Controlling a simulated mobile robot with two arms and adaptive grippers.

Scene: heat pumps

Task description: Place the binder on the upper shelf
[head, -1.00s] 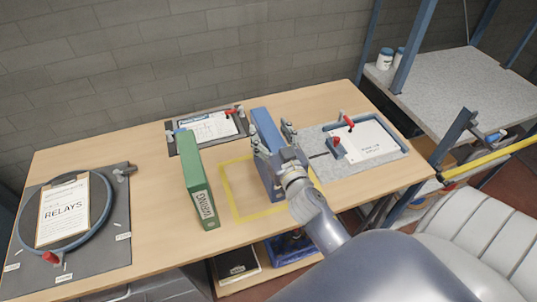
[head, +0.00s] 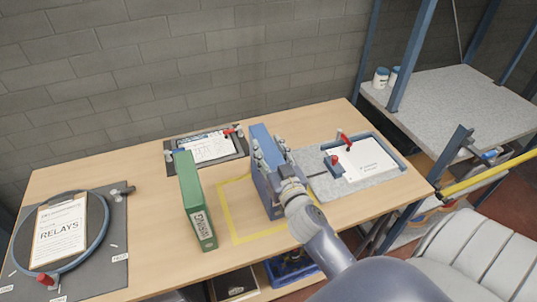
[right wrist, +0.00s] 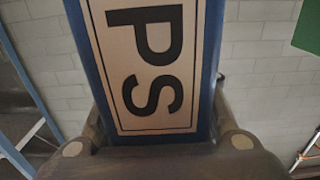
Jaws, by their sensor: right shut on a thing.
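A blue binder (head: 262,143) stands upright on the wooden table, at the yellow outline; I cannot tell whether its base touches the tabletop. My right gripper (head: 270,157) is shut on it, one finger on each side. In the right wrist view, the binder's spine label (right wrist: 150,65) shows the letters "PS" between the fingers; the rest is cut off. A green binder (head: 196,205) with a "WIRING" label stands to its left, apart from it. The grey speckled upper shelf (head: 455,105) of a blue-posted rack is at the right. My left gripper is not in view.
White jars (head: 381,77) stand at the shelf's left edge; its middle is bare. Blue posts (head: 408,60) and a yellow rail (head: 490,172) border the rack. A clamped paper board (head: 365,165) lies right of the blue binder.

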